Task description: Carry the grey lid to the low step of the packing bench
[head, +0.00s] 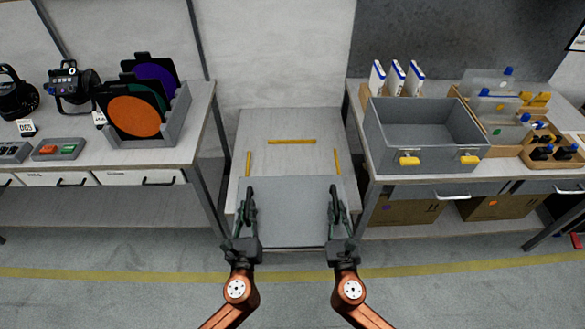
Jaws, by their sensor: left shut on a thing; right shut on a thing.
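The grey lid (291,212) is a flat, plain panel in the middle of the head view. My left gripper (248,208) is shut on its left edge and my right gripper (335,208) is shut on its right edge. The lid covers the near part of the low step (290,122), a pale platform between the two benches with yellow marks at its back (292,141) and sides. I cannot tell whether the lid touches the step or hangs above it.
A grey open crate (375,150) with yellow handles stands on the right bench, beside bottles and racks. The left bench (185,153) holds lamps, a control box and a grey rack (180,115) of coloured discs. Bench legs flank the step closely.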

